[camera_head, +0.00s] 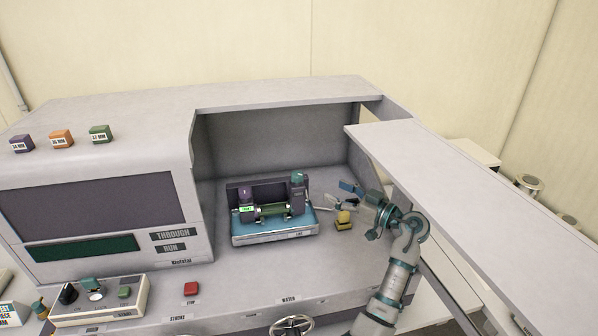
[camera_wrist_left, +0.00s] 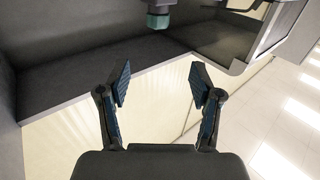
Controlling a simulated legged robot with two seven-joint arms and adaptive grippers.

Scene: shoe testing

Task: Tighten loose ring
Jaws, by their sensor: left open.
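A small test fixture (camera_head: 275,238) with a teal base stands in the machine's open bay. It carries a green cylinder (camera_head: 271,210) between a block with a lit green display (camera_head: 246,209) and a dark upright with a teal top (camera_head: 297,178). I cannot single out the loose ring. A dark part with a teal end (camera_wrist_left: 159,20) hangs at the top there.
The bay's walls and a grey panel (camera_head: 470,180) at the right bound the space. A control box (camera_head: 100,300), a red button (camera_head: 191,289) and a handwheel (camera_head: 293,326) are in front.

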